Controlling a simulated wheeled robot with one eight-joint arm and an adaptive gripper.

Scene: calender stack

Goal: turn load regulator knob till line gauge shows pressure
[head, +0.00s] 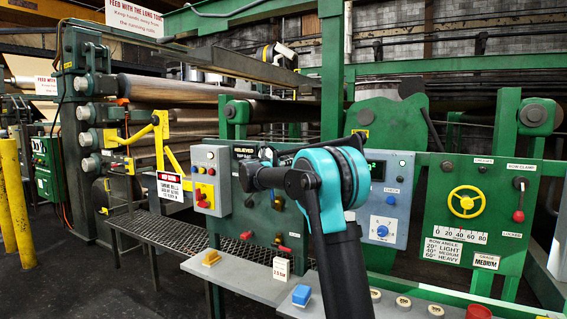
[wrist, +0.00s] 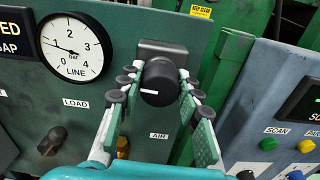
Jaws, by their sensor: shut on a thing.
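A thick black knob (wrist: 160,84) with a white mark sits on a square dark base on the green panel (wrist: 215,50). My gripper (wrist: 157,78) is shut on this knob, one finger on each side. The white LINE gauge (wrist: 71,48) is left of the knob. Its thin needle points left and slightly up, at the low side of the scale; I cannot read the exact value. A LOAD label (wrist: 76,103) is below the gauge and an AIR label (wrist: 158,135) below the knob.
A dark knob (wrist: 52,140) and a yellow part (wrist: 122,147) are low on the same panel. A blue-grey panel (wrist: 265,95) with coloured buttons stands close on the right. In the head view, a grey ledge (head: 235,275) with coloured blocks runs in front.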

